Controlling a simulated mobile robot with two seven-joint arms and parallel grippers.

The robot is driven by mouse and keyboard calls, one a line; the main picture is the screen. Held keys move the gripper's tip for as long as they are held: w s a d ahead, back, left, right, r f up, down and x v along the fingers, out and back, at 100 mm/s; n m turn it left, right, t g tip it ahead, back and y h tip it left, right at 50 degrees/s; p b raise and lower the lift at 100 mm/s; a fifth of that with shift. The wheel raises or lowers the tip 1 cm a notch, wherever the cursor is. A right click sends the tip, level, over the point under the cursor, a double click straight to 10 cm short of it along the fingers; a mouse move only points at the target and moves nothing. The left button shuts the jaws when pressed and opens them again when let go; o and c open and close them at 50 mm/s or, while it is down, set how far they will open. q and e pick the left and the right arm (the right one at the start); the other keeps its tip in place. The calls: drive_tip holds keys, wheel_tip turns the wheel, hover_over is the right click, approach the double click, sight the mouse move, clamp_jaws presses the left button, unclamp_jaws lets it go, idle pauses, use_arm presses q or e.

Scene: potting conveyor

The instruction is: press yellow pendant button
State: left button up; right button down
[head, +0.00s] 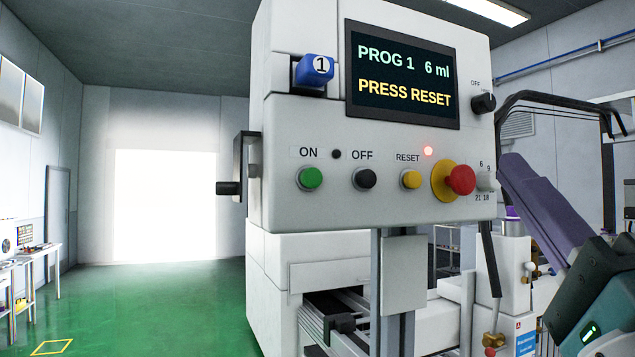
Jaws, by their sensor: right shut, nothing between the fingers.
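The yellow RESET button (411,179) sits on the front of the white control box (290,212), left of a red mushroom button with a yellow collar (460,180). A red lamp (428,151) glows above it. The display (404,78) reads PROG 1, 6 ml, PRESS RESET. My right gripper (514,168) comes in from the lower right, shut and empty, its purple end to the right of the box and apart from the RESET button in the picture. My left gripper is not in view.
A green ON button (310,178) and a black OFF button (364,178) are left of RESET. A blue selector (315,70) and a black knob (484,103) also stick out. A black curved tube (555,98) arches at the right. The green floor at left is mostly clear.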

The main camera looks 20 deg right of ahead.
sight(413, 180)
drive_tip(key=shift+w, duration=0.1)
drive_tip(key=shift+y, duration=0.3)
drive_tip(key=shift+w+a+b, duration=0.2)
drive_tip(key=shift+w+b, duration=0.3)
drive_tip(key=shift+w, duration=1.65)
drive_tip(key=shift+w+a+b, duration=0.2)
drive_tip(key=shift+w+b, duration=0.25)
drive_tip(key=shift+w, duration=1.7)
drive_tip(key=shift+w, duration=0.4)
drive_tip(key=shift+w, duration=0.45)
drive_tip(key=shift+s, duration=0.9)
